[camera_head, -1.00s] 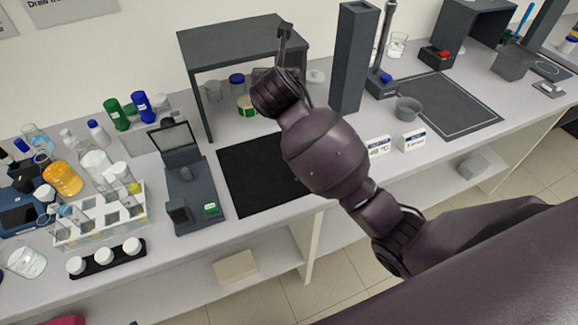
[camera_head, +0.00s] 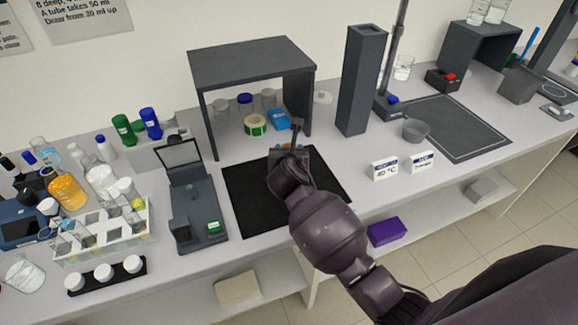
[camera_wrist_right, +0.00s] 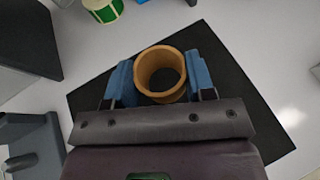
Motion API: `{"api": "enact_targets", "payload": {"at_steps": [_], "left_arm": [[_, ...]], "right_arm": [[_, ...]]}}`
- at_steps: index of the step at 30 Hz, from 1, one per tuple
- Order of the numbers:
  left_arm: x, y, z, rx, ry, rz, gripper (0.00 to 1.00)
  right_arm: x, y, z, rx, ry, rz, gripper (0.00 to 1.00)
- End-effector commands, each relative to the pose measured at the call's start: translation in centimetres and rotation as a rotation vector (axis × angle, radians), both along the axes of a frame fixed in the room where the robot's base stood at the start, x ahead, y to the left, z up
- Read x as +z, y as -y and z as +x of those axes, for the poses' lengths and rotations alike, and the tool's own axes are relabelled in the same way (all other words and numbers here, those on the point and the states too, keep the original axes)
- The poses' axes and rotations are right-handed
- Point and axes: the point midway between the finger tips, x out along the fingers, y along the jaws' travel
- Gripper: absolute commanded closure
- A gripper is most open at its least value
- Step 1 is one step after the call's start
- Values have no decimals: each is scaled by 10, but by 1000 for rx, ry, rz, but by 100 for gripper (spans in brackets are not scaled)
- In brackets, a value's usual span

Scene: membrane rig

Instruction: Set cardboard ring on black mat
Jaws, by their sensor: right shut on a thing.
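The cardboard ring (camera_wrist_right: 160,74) is a short tan tube, seen in the right wrist view between the two blue fingers of my right gripper (camera_wrist_right: 160,82). The gripper is shut on it. The black mat (camera_wrist_right: 232,72) lies below the ring; I cannot tell whether the ring touches it. In the head view the black mat (camera_head: 247,205) lies on the bench in front of the grey shelf stand, and my right gripper (camera_head: 292,148) is over its back part. The wrist hides the ring there. My left gripper is not in view.
A grey device (camera_head: 196,212) stands left of the mat. A tall grey column (camera_head: 361,82) stands to the right.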

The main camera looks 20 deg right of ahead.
Motion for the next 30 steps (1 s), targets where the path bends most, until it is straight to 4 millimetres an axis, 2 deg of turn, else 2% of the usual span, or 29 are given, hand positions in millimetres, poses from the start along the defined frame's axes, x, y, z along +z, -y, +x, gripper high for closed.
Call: {"api": "enact_targets", "payload": {"at_steps": [7,15,28,29,30], "left_arm": [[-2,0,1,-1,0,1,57],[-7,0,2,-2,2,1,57],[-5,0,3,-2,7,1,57],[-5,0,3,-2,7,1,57],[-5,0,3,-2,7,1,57]], "right_arm": [[-15,0,0,0,-1,0,72],[-48,0,0,0,-1,1,72],[-52,0,0,1,1,-1,72],[-52,0,0,1,1,0,48],[-52,0,0,1,1,0,41]]}}
